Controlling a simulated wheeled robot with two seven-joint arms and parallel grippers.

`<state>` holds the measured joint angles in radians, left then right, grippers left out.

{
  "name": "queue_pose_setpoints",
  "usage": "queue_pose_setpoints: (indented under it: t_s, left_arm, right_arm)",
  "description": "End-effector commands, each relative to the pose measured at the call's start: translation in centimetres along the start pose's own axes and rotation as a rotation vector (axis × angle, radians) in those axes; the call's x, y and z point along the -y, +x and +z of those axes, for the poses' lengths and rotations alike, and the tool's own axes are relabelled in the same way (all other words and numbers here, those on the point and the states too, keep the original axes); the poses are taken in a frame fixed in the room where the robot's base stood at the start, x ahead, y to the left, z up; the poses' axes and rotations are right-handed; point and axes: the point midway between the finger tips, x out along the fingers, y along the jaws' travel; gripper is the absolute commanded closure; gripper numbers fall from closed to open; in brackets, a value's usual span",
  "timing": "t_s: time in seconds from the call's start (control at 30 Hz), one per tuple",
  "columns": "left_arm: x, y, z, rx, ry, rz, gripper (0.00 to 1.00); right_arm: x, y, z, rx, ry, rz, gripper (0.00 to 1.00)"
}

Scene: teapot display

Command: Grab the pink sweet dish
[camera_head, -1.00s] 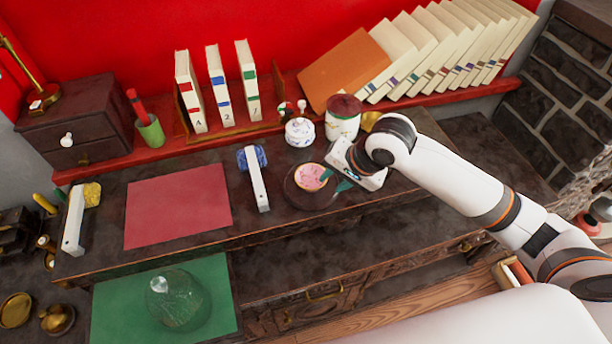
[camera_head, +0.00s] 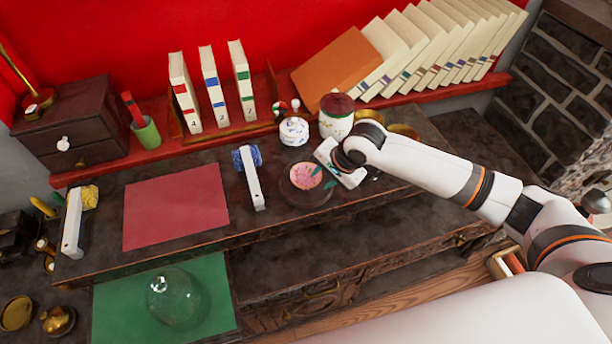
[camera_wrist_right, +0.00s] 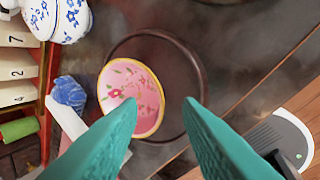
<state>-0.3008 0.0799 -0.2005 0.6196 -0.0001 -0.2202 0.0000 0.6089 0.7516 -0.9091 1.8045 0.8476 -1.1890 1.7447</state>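The pink sweet dish (camera_head: 305,176) has a gold rim and a floral pattern. It sits on a dark round tray (camera_head: 303,199) on the dark desk. In the right wrist view the dish (camera_wrist_right: 128,85) lies left of the tray's middle, with the tray's rim (camera_wrist_right: 201,72) curving past it on the right. My right gripper (camera_head: 324,178) is low at the dish's right side. Its two teal fingers (camera_wrist_right: 163,103) are apart, with nothing held; the left finger overlaps the dish's lower edge in the wrist view. I cannot tell whether they touch. My left gripper is not in view.
A blue-and-white pot (camera_head: 294,131) and a floral jar with a dark red lid (camera_head: 337,118) stand just behind the dish. A white-handled blue sponge (camera_head: 254,185) lies to its left. A red mat (camera_head: 176,207) and a glass dome (camera_head: 175,300) are further left.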

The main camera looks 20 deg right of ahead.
Motion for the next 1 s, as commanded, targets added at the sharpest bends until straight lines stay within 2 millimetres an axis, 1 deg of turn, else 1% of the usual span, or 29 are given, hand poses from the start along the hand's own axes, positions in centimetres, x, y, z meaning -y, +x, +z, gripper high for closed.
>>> queue_pose_setpoints:
  t_s: [0.03,0.1,0.2,0.43,0.47,0.6,0.63,0.67,1.0]
  left_arm:
    - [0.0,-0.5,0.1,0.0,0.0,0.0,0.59]
    - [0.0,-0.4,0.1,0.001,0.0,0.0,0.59]
    - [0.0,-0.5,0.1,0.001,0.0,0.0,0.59]
    - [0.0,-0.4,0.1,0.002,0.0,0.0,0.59]
    - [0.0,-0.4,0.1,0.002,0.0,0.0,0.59]
    - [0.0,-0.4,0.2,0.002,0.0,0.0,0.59]
    - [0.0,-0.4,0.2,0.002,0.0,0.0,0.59]
    - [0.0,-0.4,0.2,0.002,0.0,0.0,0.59]
    - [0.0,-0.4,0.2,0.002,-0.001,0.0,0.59]
  right_arm:
    - [0.0,0.6,-0.1,-0.001,0.001,-0.002,0.68]
    - [0.0,1.6,-0.1,-0.002,0.001,0.0,0.68]
    - [0.1,2.5,-0.1,0.0,0.0,0.0,0.68]
    - [0.1,2.7,-0.1,0.0,-0.001,0.001,0.68]
    - [0.1,2.7,-0.1,0.0,-0.001,0.001,0.7]
    - [0.1,2.6,-0.1,0.0,-0.001,0.001,0.93]
    - [0.1,2.6,-0.1,0.0,-0.001,0.001,0.98]
    - [0.1,2.6,-0.1,0.0,-0.001,0.001,1.0]
    - [0.0,2.4,0.0,0.0,-0.001,0.001,1.0]
